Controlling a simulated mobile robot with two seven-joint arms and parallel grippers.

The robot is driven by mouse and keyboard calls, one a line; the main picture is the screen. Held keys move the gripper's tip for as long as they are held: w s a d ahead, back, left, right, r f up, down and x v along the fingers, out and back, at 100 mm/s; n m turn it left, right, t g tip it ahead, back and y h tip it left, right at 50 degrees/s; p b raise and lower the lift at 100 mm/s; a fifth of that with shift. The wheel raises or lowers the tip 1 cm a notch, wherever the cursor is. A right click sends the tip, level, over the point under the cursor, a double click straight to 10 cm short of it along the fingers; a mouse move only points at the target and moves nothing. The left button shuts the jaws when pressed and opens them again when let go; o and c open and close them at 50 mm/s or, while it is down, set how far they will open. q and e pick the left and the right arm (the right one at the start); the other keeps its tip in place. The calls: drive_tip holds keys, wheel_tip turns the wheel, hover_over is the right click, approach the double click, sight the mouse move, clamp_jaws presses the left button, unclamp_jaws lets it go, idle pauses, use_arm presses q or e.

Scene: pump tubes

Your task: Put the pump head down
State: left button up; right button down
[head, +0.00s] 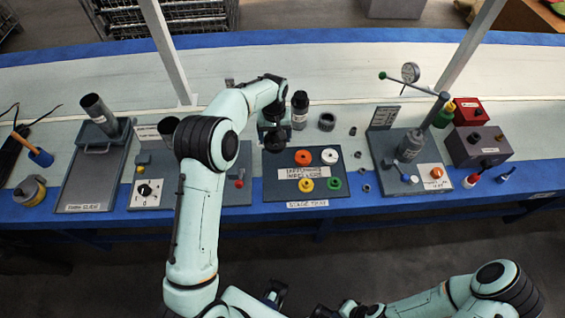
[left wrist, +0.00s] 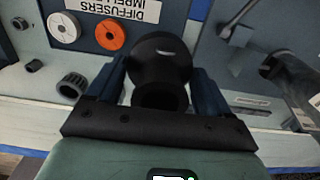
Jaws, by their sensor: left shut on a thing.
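My left gripper (head: 272,132) is over the back-left part of the bench's middle, beside the stage tray (head: 325,166). It is shut on a black, round, flared part, which I take to be the pump head (head: 275,142). In the left wrist view the pump head (left wrist: 160,60) sits between the blue fingers of the left gripper (left wrist: 160,88), with a wide round end and a narrower hollow end. I cannot tell whether it touches the surface below. My right gripper is out of view.
The stage tray holds orange, white, yellow-orange and green rings. A grey press stand (head: 408,150) is at right, a plate with a tube (head: 98,165) at left. The pale bench behind is clear.

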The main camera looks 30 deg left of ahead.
use_arm(q)
wheel_tip(320, 180, down, 14)
drive_tip(key=shift+w+f, duration=0.1)
idle(0.4)
drive_tip(key=shift+f, duration=0.15)
drive_tip(key=o, duration=1.1)
drive_tip(key=shift+c, duration=0.2)
